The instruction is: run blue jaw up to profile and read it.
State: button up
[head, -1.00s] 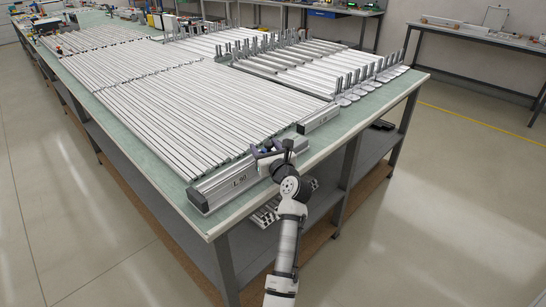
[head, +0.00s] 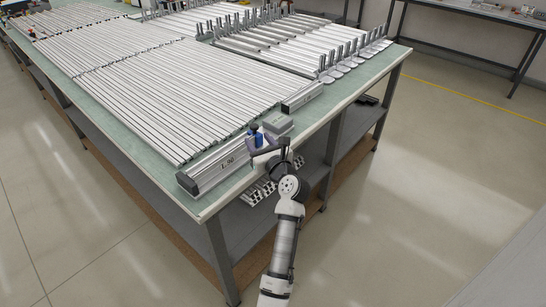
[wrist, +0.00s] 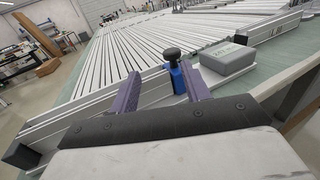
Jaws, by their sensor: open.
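The blue jaw (head: 257,139) sits on the near rail of the bench and also shows in the wrist view (wrist: 178,80), with a black knob on top. The silver rail (head: 208,174) has a dark end cap and a printed label too small to read surely. My gripper (head: 264,146) is at the bench's front edge. In the wrist view its purple fingers (wrist: 160,72) are open, with the blue jaw between them, nearer the right finger; I cannot tell whether they touch. A grey box (wrist: 228,58) stands to the right of the jaw. Any reading is not legible.
Many long silver profiles (head: 150,85) cover the green bench top behind the rail. A short silver profile (head: 302,96) lies to the right of the grey box. Upright posts stand farther back. The floor (head: 420,200) to the right is clear.

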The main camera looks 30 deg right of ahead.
jog(key=s+p, duration=0.3)
jog(key=s, duration=0.5)
jog(key=shift+s, duration=0.3)
dwell(0.3)
jog(key=shift+a, duration=0.1)
jog(key=shift+s, duration=0.1)
jog(key=s+b, duration=0.3)
jog(key=s, duration=1)
jog(key=shift+s+a+b, duration=0.3)
jog(key=shift+a, duration=0.05)
